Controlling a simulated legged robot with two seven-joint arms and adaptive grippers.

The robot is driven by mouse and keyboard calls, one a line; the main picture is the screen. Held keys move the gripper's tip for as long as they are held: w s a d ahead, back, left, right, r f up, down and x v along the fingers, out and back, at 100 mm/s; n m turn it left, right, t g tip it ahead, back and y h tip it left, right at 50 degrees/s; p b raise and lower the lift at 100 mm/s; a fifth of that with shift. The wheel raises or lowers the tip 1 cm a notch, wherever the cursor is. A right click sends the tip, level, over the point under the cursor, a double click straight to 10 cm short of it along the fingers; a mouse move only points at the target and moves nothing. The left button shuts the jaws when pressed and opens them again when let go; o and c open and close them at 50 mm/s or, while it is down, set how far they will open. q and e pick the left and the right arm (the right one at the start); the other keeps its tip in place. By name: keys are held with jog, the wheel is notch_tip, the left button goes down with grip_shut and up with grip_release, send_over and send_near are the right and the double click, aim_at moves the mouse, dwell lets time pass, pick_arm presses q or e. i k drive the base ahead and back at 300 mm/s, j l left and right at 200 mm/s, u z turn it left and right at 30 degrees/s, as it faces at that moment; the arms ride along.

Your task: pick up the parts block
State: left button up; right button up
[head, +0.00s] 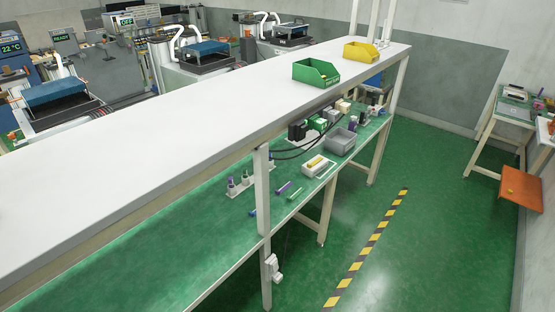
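I cannot tell for sure which thing is the parts block. On the green lower bench (190,240), a pale block or tray (313,171) with a yellow piece on it lies near the front edge. To its left, a pale base (236,192) carries upright pieces with purple and dark parts. A purple cylinder (283,187), a green cylinder (295,193) and a small blue piece (253,212) lie between or near them. Neither of my grippers is in view.
A long white shelf (180,125) overhangs the bench and carries a green bin (316,73) and a yellow bin (361,52). A grey bin (340,142) sits on the bench at right. The green floor beside the striped line (366,250) is clear.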

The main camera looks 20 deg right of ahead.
aim_at(311, 172)
jog(key=i+l+u, duration=0.2)
jog(key=l, duration=0.15)
jog(key=i+l+u, duration=0.2)
jog(key=l, duration=0.2)
jog(key=l+u, duration=0.2)
jog(key=l, duration=0.2)
jog(key=i+l+u, duration=0.2)
jog(key=l, duration=0.25)
jog(key=l+u, duration=0.2)
jog(key=l, duration=0.2)
